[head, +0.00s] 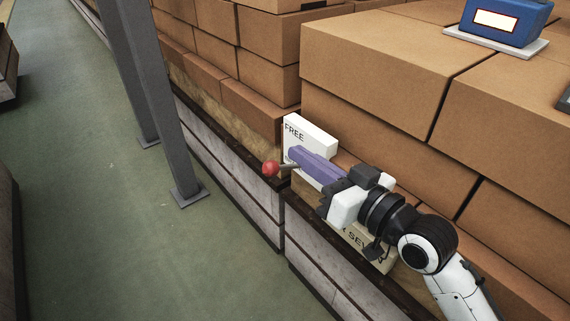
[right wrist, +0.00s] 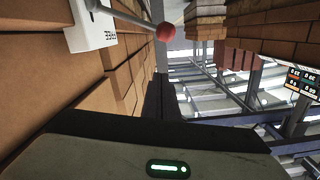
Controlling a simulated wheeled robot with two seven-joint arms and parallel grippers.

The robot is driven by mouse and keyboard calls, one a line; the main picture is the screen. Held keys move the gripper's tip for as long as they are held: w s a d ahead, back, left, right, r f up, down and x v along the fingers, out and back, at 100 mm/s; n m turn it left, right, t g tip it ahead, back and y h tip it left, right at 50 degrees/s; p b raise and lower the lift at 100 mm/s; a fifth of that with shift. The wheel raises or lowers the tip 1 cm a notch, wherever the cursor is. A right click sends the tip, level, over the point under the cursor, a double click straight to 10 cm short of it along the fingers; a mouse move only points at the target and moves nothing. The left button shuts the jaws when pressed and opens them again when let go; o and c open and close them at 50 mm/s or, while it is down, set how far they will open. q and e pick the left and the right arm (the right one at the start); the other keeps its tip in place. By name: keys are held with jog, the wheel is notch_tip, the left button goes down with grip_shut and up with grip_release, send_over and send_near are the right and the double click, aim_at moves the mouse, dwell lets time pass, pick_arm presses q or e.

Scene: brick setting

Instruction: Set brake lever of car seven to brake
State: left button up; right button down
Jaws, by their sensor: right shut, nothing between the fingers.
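The brake lever ends in a red ball knob (head: 270,168) on a short grey rod (head: 289,166). The lever points toward the FREE end of a white label box (head: 309,131); the rest of the box is hidden by my arm. A pale sign (head: 379,258) below it reads partly "SEV". My right gripper (head: 294,152), with purple fingers, is shut and empty. It lies over the box beside the rod; I cannot tell whether it touches it. The right wrist view shows the knob (right wrist: 166,32) and the box (right wrist: 92,36). My left gripper is not in view.
Stacked brown bricks (head: 380,60) rise behind the lever on a wooden-sided car (head: 225,148). A blue device (head: 505,18) sits on top at the right. A grey post (head: 165,110) stands left of the knob. Green floor (head: 120,230) is clear at the left.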

aim_at(272, 164)
pick_arm(q)
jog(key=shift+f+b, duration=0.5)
jog(key=shift+b, duration=0.1)
pick_arm(e)
jog(key=w+a+f, duration=0.3)
jog(key=f, duration=0.1)
jog(key=shift+a, duration=0.2)
jog(key=shift+f, duration=0.1)
jog(key=shift+s+a+f+n, duration=0.25)
jog(key=shift+a+f+n, duration=0.1)
jog(key=shift+f+n, duration=0.25)
pick_arm(q)
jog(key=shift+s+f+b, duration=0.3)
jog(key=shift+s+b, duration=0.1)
jog(key=shift+b, duration=0.2)
pick_arm(e)
notch_tip(272, 164, down, 11)
jog(key=s+a+n, duration=0.1)
jog(key=n, duration=0.7)
jog(key=shift+a+f+n+t+h, duration=0.15)
jog(key=shift+a+n+t+h, duration=0.15)
jog(key=shift+n+t, duration=0.1)
